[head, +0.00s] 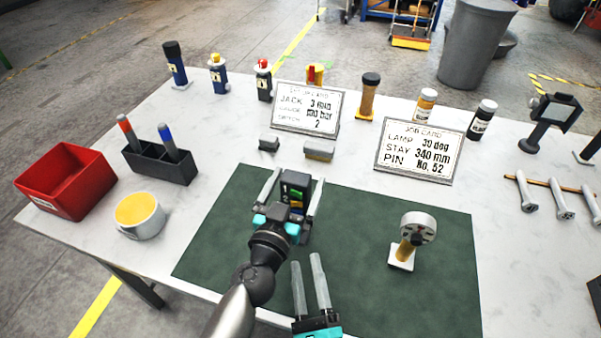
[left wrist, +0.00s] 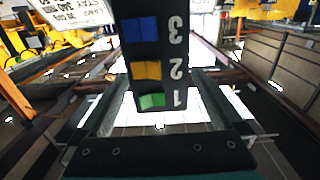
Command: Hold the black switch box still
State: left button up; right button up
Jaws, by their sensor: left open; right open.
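The black switch box (head: 296,186) stands on the green mat (head: 225,232). Its face has green, yellow and blue switches. My left gripper (head: 298,177) is open, with one finger on each side of the box. In the left wrist view the box (left wrist: 152,52) is between the spread fingers, its switches marked 1, 2 and 3 upside down. I cannot tell whether either finger touches it. The gripper and wrist hide the box's lower part in the head view. My right gripper (head: 307,260) is open and empty over the mat, nearer the front edge.
A dial gauge on a post (head: 412,235) stands on the mat to the right. Mat between box and gauge is clear.

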pick_arm(q)
jog(key=shift+x, duration=1.4)
